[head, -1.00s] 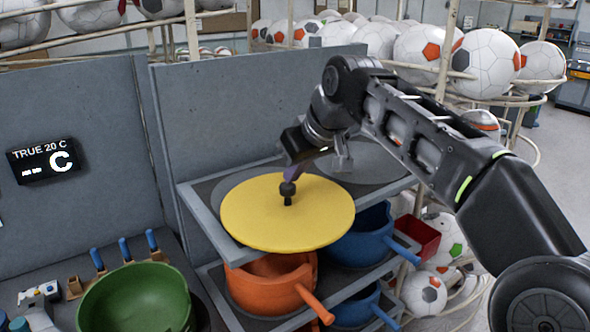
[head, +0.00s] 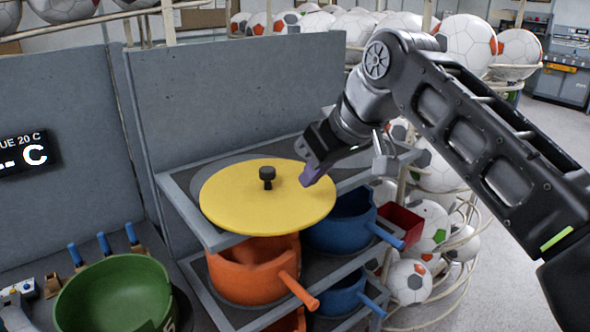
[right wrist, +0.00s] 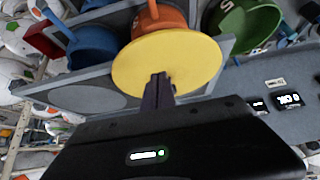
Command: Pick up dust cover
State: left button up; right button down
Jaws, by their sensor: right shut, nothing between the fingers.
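The dust cover (head: 235,195) is a flat yellow disc with a small black knob (head: 267,176) on top. It lies on the top shelf of the rack, above the orange pot. My right gripper (head: 312,180) is shut and empty, to the right of the knob and over the disc's right part, apart from the knob. In the right wrist view the yellow disc (right wrist: 170,62) lies beyond my shut fingers (right wrist: 158,88), which hide part of it and the knob. My left gripper is not in view.
An orange pot (head: 250,272) and blue pots (head: 340,232) stand on the shelf below. A green bowl (head: 115,298) is at lower left. A grey panel (head: 235,95) stands behind the rack. Racks of footballs (head: 465,38) are behind and right.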

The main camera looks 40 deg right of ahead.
jog(key=shift+s, duration=0.35)
jog(key=c, duration=2.1)
grip_release()
